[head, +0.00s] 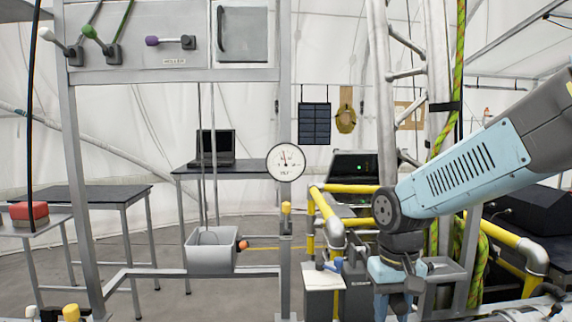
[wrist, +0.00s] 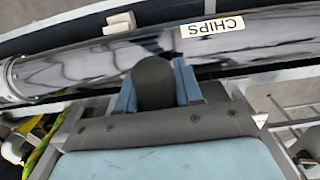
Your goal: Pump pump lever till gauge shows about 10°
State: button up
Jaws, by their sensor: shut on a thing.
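My gripper (head: 400,290) is low at the right in the head view, pointing down. In the wrist view, the light blue fingers of my gripper (wrist: 155,88) are shut on a dark rounded knob (wrist: 153,82), which I take for the end of the pump lever. The rest of that lever is hidden behind my gripper and wrist.
Yellow railings (head: 350,188) and a ladder (head: 383,110) stand close around my arm. A metal frame holds a panel with levers (head: 135,40) and a grey bin (head: 212,252). A shiny tube labelled CHIPS (wrist: 100,68) lies beyond my fingers.

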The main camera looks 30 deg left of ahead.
jog(key=shift+f, duration=1.4)
jog(key=shift+w+a+r, duration=0.1)
jog(key=shift+w+r, duration=0.05)
jog(key=shift+r, duration=1.35)
jog(key=shift+w+r, duration=0.1)
jog(key=shift+r, duration=1.4)
jog(key=shift+r, duration=0.1)
jog(key=shift+w+a+r, duration=0.15)
jog(key=shift+w+r, duration=0.1)
jog(key=shift+r, duration=0.5)
jog(key=shift+w+a+r, duration=0.15)
jog(key=shift+w+r, duration=0.1)
jog(key=shift+r, duration=0.55)
jog(key=shift+w+a+r, duration=0.15)
jog(key=shift+w+r, duration=0.1)
jog(key=shift+r, duration=0.5)
jog(key=shift+f, duration=0.15)
